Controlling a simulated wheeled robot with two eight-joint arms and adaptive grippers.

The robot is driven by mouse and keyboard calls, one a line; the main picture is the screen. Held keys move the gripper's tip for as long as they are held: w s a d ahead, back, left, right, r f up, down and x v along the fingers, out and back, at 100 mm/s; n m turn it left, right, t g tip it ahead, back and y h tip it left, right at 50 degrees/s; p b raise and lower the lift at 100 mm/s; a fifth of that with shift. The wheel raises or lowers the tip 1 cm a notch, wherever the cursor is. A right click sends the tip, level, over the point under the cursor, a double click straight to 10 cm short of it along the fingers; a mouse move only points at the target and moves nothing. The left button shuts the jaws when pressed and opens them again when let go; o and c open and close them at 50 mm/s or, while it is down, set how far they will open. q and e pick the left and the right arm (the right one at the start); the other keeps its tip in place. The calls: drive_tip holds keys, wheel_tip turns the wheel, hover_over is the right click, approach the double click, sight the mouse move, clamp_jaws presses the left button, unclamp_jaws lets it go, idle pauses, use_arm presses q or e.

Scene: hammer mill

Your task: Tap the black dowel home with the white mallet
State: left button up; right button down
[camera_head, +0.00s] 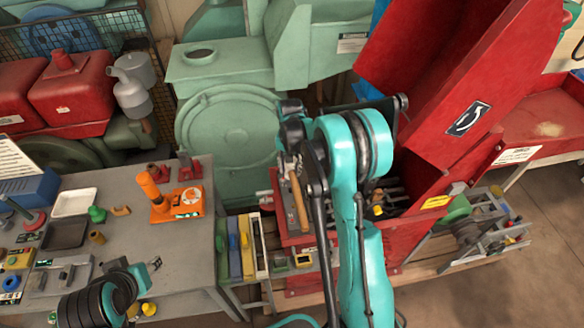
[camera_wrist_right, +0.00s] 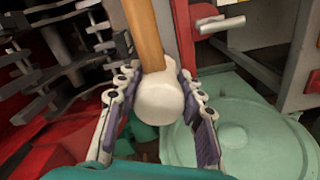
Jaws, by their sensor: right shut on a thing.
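My right gripper (camera_head: 290,160) is in front of the green mill, left of the open red housing. In the right wrist view, its two fingers (camera_wrist_right: 165,105) are closed around the white rounded end (camera_wrist_right: 158,100) of the mallet. The mallet's wooden handle (camera_wrist_right: 143,35) runs away from the fingers; in the head view the handle (camera_head: 300,205) points down over the red machine bed. My left gripper (camera_head: 140,275) is low at the left, over the bench's front edge; its fingers are too unclear to judge. I cannot make out the black dowel in either view.
The grey bench (camera_head: 130,225) at left holds trays, small parts and an orange fixture (camera_head: 180,205). The red housing (camera_head: 455,90) stands open at right. A round green cover (camera_head: 230,140) is behind my right gripper. Several coloured bars (camera_head: 247,245) stand beside the bench.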

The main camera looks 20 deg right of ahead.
drive_tip(key=shift+w+f+b, duration=0.1)
drive_tip(key=shift+f+b, duration=1.6)
drive_tip(key=shift+f, duration=1.3)
drive_tip(key=shift+r, duration=0.1)
drive_tip(key=shift+r+p, duration=0.65)
drive_tip(key=shift+r, duration=0.65)
drive_tip(key=shift+f, duration=0.1)
